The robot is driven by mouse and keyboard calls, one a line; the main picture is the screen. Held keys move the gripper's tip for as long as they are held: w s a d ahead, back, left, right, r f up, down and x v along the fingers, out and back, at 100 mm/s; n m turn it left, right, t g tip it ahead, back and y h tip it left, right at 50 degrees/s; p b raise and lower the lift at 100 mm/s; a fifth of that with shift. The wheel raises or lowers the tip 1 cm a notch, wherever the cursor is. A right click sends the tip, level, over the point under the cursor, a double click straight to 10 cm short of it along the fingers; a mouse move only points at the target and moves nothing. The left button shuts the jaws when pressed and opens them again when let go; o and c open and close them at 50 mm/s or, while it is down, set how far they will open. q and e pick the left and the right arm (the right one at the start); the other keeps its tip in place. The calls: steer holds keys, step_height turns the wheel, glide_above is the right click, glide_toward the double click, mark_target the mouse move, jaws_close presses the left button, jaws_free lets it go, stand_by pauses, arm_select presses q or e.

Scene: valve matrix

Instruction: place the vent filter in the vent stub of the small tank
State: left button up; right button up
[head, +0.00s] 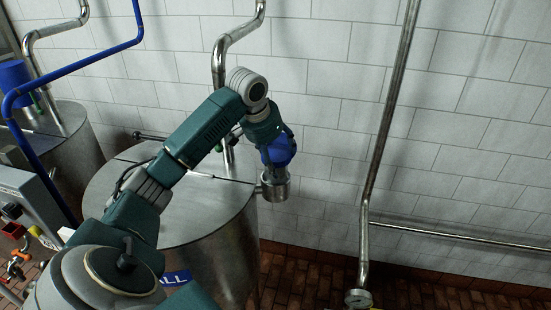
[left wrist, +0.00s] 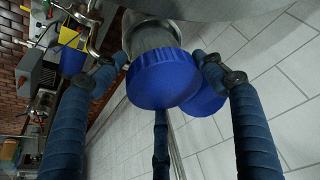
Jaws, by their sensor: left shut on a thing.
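The vent filter (head: 281,150) is blue and sits just above the metal vent stub (head: 273,184) at the right rim of the steel tank (head: 215,232). My left gripper (head: 272,141) reaches down over the stub and is shut on the filter. In the left wrist view the filter (left wrist: 160,80) shows as a ribbed blue cap between the dark blue fingers of my left gripper (left wrist: 165,66), with the metal stub (left wrist: 150,36) right behind it. A second blue part shows beside it. I cannot tell whether the filter is seated in the stub. My right gripper is not in view.
A vertical steel pipe (head: 219,62) stands behind the tank, and a taller one (head: 387,125) runs down the tiled wall to the right. A blue pipe (head: 70,78) crosses the upper left, near another tank (head: 75,150).

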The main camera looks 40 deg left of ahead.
arm_select(q)
steer(key=shift+f, duration=0.8)
steer(key=o, duration=1.2)
steer(key=shift+f, duration=0.1)
